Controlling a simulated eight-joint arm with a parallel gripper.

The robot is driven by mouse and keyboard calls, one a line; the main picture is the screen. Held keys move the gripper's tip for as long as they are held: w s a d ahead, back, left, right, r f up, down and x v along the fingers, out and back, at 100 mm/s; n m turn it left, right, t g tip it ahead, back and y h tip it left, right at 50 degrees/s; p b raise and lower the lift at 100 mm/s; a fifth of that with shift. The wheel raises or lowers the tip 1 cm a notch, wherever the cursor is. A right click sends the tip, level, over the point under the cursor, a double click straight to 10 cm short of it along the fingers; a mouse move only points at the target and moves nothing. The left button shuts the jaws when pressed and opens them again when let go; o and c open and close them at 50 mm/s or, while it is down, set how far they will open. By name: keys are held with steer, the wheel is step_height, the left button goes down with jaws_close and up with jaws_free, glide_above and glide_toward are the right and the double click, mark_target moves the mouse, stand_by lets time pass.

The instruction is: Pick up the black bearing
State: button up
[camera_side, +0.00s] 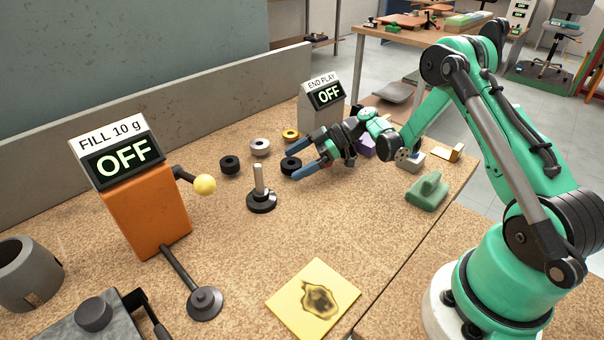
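Two black ring-shaped parts lie on the speckled bench, and I cannot tell from looks alone which one is the black bearing. One black ring (289,166) is by my fingertips; the other black ring (230,165) lies further left, apart from my gripper. My gripper (296,160) is low over the bench, its two blue-tipped fingers spread apart. The nearer black ring appears between or just beyond the tips, and I cannot tell whether they touch it. The near finger hides part of it.
A silver ring (260,147) and a yellow ring (290,135) lie behind. A post on a black base (260,196) stands in front. An orange FILL 10 g dispenser (148,212) and an END PLAY box (322,107) read OFF. A yellow pad (285,300) lies at front.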

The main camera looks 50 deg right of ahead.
steer(key=c, duration=1.4)
steer(key=shift+r, duration=0.2)
